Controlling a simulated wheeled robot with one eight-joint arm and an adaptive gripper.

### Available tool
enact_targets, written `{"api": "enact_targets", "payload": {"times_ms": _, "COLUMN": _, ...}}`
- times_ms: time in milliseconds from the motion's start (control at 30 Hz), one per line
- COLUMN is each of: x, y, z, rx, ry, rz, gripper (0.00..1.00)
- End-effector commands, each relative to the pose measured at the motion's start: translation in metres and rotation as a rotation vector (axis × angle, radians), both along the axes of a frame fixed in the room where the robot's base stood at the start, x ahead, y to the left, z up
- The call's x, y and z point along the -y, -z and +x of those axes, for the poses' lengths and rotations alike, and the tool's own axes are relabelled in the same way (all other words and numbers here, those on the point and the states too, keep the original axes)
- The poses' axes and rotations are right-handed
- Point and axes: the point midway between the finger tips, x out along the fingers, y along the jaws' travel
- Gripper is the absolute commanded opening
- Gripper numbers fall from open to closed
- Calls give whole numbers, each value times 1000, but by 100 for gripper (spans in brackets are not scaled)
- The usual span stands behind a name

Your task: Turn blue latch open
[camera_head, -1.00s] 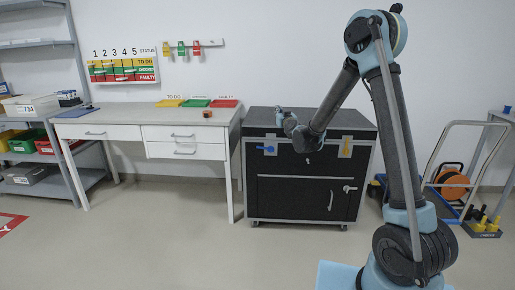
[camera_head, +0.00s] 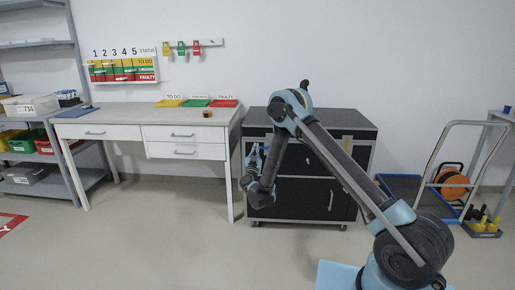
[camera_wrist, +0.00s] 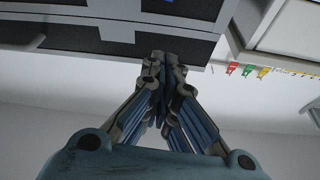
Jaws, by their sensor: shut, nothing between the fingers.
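The black cabinet (camera_head: 300,200) with a grey frame stands against the wall to the right of the workbench. My gripper (camera_head: 256,150) is at the upper left of the cabinet front, pointing up. In the head view it covers the area of the blue latch, so I cannot make out the latch's position. In the wrist view my gripper (camera_wrist: 165,62) is shut with its fingertips together, and nothing shows between them. The cabinet (camera_wrist: 75,40) fills the upper part of that view, with a grey plate (camera_wrist: 117,27) near the fingertips. I cannot tell whether they touch the cabinet.
The workbench (camera_head: 150,132) with trays stands close on the left. A trolley (camera_head: 410,190) and an orange reel (camera_head: 452,184) stand on the right. The floor in front is clear.

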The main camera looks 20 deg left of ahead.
Motion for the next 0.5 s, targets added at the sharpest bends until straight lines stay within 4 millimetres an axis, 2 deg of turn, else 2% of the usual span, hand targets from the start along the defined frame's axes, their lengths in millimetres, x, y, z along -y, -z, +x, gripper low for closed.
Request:
{"api": "enact_targets", "payload": {"times_ms": 100, "x": -1, "y": 5, "z": 1, "rx": -1, "ry": 7, "rz": 4, "gripper": 0}}
{"api": "enact_targets", "payload": {"times_ms": 233, "x": -2, "y": 1, "z": 12, "rx": -1, "ry": 10, "rz": 2, "gripper": 0}}
{"api": "enact_targets", "payload": {"times_ms": 500, "x": -11, "y": -15, "z": 55, "rx": -1, "ry": 9, "rz": 3, "gripper": 0}}
